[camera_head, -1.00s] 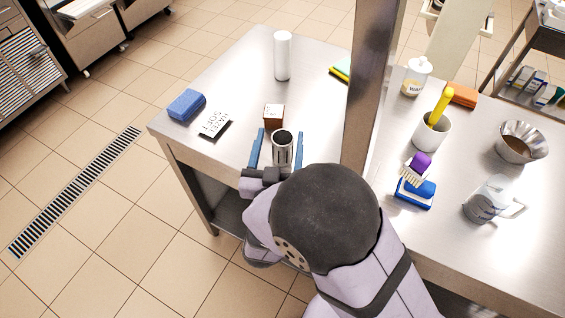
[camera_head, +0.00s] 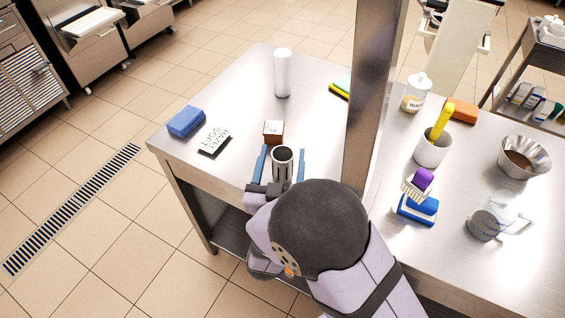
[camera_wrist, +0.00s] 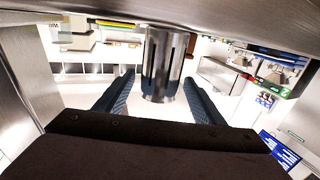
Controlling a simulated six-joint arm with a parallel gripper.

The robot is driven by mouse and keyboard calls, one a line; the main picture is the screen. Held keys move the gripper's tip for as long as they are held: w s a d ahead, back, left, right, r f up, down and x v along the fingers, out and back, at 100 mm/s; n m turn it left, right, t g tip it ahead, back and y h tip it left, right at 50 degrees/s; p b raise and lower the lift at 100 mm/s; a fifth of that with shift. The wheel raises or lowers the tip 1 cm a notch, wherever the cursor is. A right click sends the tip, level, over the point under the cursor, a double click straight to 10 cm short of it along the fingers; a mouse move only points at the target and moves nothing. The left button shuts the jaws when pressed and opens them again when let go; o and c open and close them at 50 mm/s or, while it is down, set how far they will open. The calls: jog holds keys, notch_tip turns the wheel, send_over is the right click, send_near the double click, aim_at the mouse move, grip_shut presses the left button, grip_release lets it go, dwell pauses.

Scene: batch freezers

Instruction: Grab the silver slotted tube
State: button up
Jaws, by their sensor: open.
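The silver slotted tube (camera_head: 282,164) stands upright near the front edge of the steel table, a shiny cylinder with dark slots. My gripper (camera_head: 281,163) is open, with one blue finger on each side of the tube. In the wrist view the tube (camera_wrist: 163,65) appears between and just beyond the open fingers of my gripper (camera_wrist: 160,98). A gap shows on both sides of it, and I see no finger touching it. My own arm hides the table edge in front of the tube.
A small brown box (camera_head: 273,132) stands close behind the tube. A black-and-white card (camera_head: 214,141) and a blue sponge (camera_head: 186,121) lie to the left. A white cylinder (camera_head: 283,73) stands farther back. A steel post (camera_head: 370,100) rises close on the right.

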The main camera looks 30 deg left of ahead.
aim_at(284, 148)
jog(key=shift+p+x, duration=0.75)
jog(key=shift+x, duration=1.45)
jog(key=shift+c, duration=0.7)
jog(key=shift+r, duration=0.1)
jog(key=c, duration=1.1)
jog(key=shift+r, duration=0.1)
